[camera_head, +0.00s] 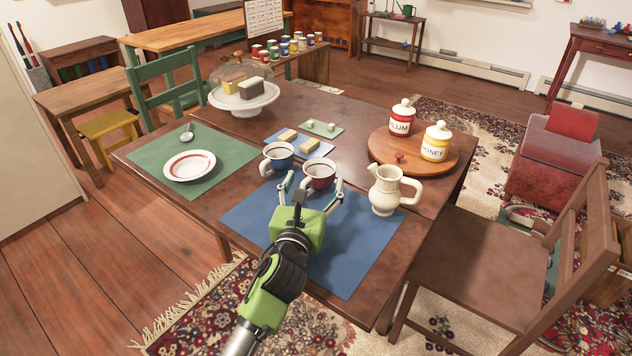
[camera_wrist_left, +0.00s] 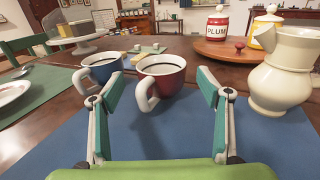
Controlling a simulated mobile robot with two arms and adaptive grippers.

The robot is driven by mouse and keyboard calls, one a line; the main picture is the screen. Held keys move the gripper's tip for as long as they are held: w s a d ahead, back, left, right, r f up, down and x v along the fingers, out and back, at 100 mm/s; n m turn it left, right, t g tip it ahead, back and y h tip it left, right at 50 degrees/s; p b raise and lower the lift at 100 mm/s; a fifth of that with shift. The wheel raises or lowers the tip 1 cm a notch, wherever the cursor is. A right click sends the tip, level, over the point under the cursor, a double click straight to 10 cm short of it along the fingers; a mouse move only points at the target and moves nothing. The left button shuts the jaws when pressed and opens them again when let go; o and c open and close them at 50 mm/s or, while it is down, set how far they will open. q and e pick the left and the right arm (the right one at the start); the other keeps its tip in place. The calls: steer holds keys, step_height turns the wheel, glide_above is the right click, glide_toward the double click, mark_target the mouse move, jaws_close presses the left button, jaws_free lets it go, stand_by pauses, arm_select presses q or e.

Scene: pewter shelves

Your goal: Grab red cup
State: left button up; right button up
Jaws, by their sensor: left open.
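The red cup (camera_head: 319,173) stands upright on the table at the back edge of the blue placemat (camera_head: 344,259), with dark liquid inside. In the left wrist view the red cup (camera_wrist_left: 164,73) shows just beyond my open fingers, its white handle turned toward me and to the left. My left gripper (camera_head: 312,185) is open and empty, low over the placemat, with its fingertips to either side of the cup's near side. I cannot tell whether a finger touches it. A blue cup (camera_head: 278,157) stands close to its left, near the left finger in the wrist view. My right gripper is not in view.
A cream pitcher (camera_head: 385,191) stands right of the red cup. Behind it a round wooden tray (camera_head: 377,152) holds plum and honey jars. A small blue mat (camera_head: 310,148) with biscuits lies behind the cups. A plate (camera_head: 190,166) sits on a green placemat at left.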

mark_target(316, 177)
arm_select(q)
steer(key=x, duration=0.3)
steer(key=shift+w+d+b, duration=0.2)
steer(key=shift+w+b, duration=0.1)
steer(key=shift+b, duration=0.1)
steer(key=shift+w, duration=0.35)
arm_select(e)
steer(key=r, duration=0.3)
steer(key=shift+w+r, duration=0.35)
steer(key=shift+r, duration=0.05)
arm_select(q)
steer(key=c, duration=1.3)
steer(key=shift+r, duration=0.15)
